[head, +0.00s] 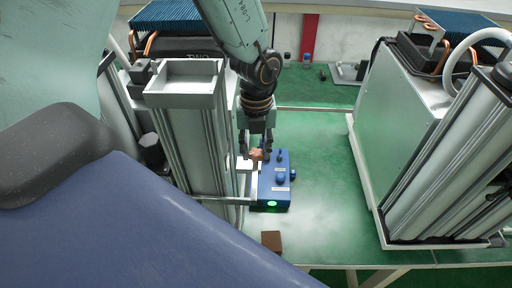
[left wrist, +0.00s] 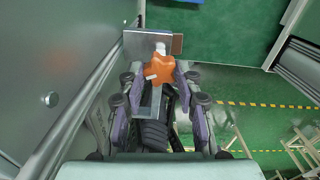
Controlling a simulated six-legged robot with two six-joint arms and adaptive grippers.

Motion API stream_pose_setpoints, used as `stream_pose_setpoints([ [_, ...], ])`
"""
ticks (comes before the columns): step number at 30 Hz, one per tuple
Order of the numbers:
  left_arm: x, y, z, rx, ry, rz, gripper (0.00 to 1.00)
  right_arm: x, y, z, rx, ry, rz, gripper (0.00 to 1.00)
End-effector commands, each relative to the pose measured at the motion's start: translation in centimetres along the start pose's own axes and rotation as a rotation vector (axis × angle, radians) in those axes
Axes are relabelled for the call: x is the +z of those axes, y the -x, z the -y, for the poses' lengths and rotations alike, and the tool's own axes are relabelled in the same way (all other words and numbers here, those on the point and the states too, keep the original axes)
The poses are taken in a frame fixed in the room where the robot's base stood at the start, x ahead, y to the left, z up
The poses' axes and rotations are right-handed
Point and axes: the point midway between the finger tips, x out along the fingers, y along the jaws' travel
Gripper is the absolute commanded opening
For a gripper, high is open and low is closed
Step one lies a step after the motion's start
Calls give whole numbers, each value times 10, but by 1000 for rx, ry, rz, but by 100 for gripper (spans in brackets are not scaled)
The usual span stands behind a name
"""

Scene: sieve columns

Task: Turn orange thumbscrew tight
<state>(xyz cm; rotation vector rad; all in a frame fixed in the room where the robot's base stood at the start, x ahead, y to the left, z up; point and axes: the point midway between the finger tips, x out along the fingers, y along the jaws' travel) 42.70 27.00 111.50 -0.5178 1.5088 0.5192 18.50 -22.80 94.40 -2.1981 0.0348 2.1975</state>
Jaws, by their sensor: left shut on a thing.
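The orange thumbscrew (left wrist: 158,70) shows in the left wrist view between the fingertips of my left gripper (left wrist: 158,80), which is shut on it. In the head view the thumbscrew (head: 256,154) is a small orange spot, partly hidden by the fingers of my left gripper (head: 255,150). A pale bracket or plate (left wrist: 170,41) lies just beyond the thumbscrew in the wrist view. In the head view a blue box (head: 275,183) with knobs and a lit green spot sits right beside the gripper. My right gripper is not in view.
A tall metal column with a grey tray (head: 185,85) on top stands just left of the gripper. A large metal cabinet (head: 405,120) and another column stand at the right. A small brown block (head: 271,241) lies near the front edge. The green bench (head: 325,190) between is mostly clear.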

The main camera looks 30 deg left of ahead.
Motion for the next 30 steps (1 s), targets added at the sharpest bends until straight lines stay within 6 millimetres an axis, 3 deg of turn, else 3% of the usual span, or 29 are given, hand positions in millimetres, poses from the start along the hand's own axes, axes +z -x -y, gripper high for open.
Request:
stream_pose_setpoints([
  [30,2,1,0,-1,-945,6,2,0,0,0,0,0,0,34],
])
